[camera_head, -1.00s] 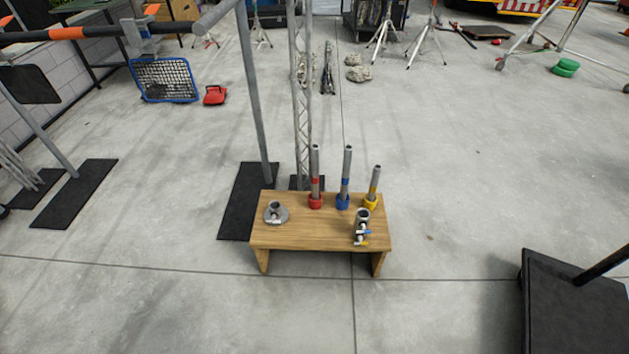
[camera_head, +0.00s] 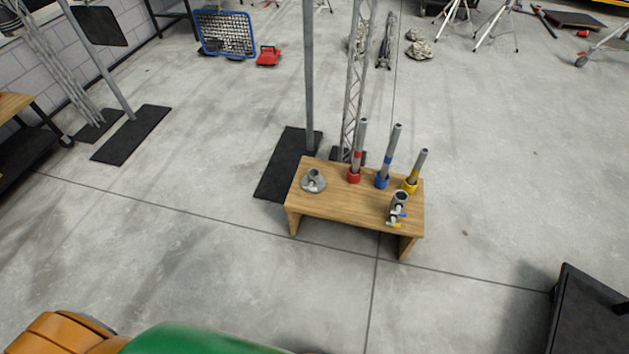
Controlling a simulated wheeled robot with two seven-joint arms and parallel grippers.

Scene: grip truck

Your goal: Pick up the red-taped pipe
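The red-taped pipe (camera_head: 360,143) is a grey tube with a red band. It stands upright in a red base ring (camera_head: 354,176) on a small wooden table (camera_head: 343,205). It is the leftmost of three standing pipes. A blue-taped pipe (camera_head: 392,150) and a yellow-taped pipe (camera_head: 418,165) stand to its right in blue and yellow rings. Neither of my grippers shows in the head view.
A grey flanged fitting (camera_head: 313,181) sits on the table's left side, and a clamp fitting (camera_head: 398,207) on its right. A grey pole (camera_head: 308,80) and lattice mast (camera_head: 356,80) stand behind. A black platform (camera_head: 580,315) is at lower right. The floor in front is open.

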